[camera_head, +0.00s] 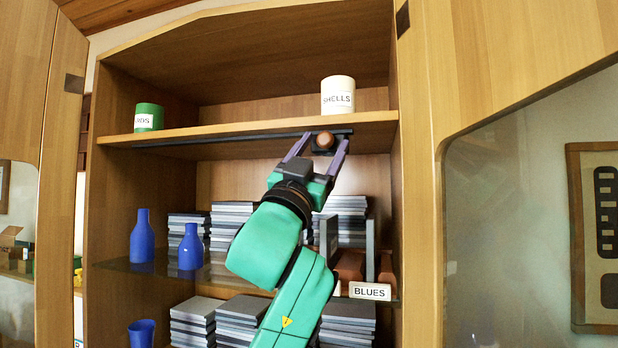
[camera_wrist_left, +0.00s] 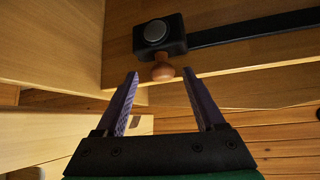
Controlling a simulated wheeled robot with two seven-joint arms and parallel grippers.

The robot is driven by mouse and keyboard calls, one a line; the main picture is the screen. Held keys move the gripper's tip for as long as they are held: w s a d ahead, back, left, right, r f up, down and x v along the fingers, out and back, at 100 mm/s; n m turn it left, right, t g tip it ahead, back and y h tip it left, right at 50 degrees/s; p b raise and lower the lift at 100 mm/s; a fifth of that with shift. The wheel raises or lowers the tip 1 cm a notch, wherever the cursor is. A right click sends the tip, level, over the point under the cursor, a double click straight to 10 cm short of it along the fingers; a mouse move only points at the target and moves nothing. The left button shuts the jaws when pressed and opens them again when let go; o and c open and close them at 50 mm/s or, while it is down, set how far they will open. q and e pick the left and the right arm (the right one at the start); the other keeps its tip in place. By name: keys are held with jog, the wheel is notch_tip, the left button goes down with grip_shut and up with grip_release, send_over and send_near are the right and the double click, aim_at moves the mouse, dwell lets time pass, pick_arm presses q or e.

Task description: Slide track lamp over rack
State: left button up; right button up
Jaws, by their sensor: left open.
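The track lamp (camera_head: 323,142) is a small black block with a round brown wooden knob. It hangs at the right end of a dark track (camera_head: 215,136) under the upper shelf. The left wrist view shows the lamp (camera_wrist_left: 158,36) from below, with a grey disc on it and the knob (camera_wrist_left: 162,70) pointing toward me. My left gripper (camera_head: 318,145) is open, its purple fingers on either side of the knob in the head view. In the wrist view the fingertips (camera_wrist_left: 160,75) lie just short of the knob. The rack (camera_head: 357,245) of grey dividers stands on the glass shelf, partly behind my arm. My right gripper is not in view.
A white "SHELLS" tin (camera_head: 338,95) and a green tin (camera_head: 148,117) stand on the upper shelf. Blue bottles (camera_head: 142,237) and stacks of grey cases (camera_head: 230,220) fill the shelves below. Open cabinet doors flank both sides. A "BLUES" label (camera_head: 370,291) is at the glass shelf's front.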

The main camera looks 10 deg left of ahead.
pick_arm(q)
jog(key=b+v, duration=0.7)
jog(key=v, duration=0.6)
jog(key=shift+s+f+b, duration=0.2)
jog(key=shift+f+b, duration=0.05)
jog(key=shift+b, duration=0.05)
jog(key=shift+d, duration=0.1)
